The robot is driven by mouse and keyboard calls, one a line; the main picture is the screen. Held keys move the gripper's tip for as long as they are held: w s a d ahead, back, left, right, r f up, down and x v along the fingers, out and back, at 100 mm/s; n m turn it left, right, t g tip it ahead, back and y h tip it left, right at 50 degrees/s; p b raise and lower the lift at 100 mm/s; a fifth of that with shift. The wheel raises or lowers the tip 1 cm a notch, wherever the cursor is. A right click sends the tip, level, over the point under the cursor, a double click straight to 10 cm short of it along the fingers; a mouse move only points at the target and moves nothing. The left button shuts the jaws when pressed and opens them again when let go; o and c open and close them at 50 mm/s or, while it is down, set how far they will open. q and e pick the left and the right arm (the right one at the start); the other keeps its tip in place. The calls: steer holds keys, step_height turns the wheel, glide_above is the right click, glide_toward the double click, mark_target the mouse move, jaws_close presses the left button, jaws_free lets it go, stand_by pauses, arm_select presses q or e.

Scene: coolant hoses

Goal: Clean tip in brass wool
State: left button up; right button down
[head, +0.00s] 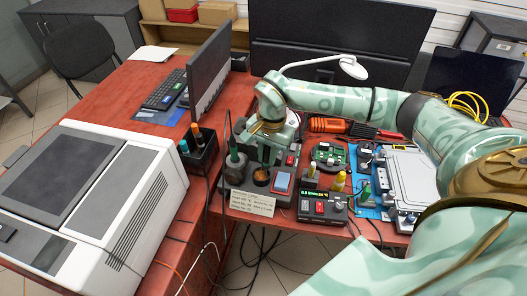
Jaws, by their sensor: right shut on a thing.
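The brass wool (262,177) shows as a small round coppery patch in a dark cup on the grey-green station, near the table's front edge. My right gripper (264,154) points down just above and behind it. It is shut on a slim tool, likely the soldering iron, which my gripper and wrist mostly hide. I cannot tell whether its tip touches the wool. To the left, a dark upright handle stands in a grey-green holder (237,165). My left gripper is not in view.
A blue-topped pad (282,182) and a paper label (251,204) sit beside the wool. A black pen box (198,154) stands left. A black-and-red device (322,207), a green circuit board (329,154) and a white case (407,185) lie right. Cables hang over the front edge.

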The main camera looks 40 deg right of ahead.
steer(key=shift+w+a, duration=0.75)
steer(key=shift+w, duration=0.1)
steer(key=shift+s+d+p, duration=0.4)
steer(key=shift+s+d, duration=0.35)
steer(key=shift+s, duration=0.1)
steer(key=shift+w+a, duration=0.7)
steer(key=shift+w, duration=0.15)
steer(key=shift+s, duration=0.1)
steer(key=shift+s+d, duration=0.5)
steer(key=shift+s+d+p, duration=0.2)
steer(key=shift+s+p, duration=0.05)
steer(key=shift+p, duration=0.1)
step_height(320, 180, up, 6)
steer(key=p, duration=0.5)
steer(key=shift+r, duration=0.1)
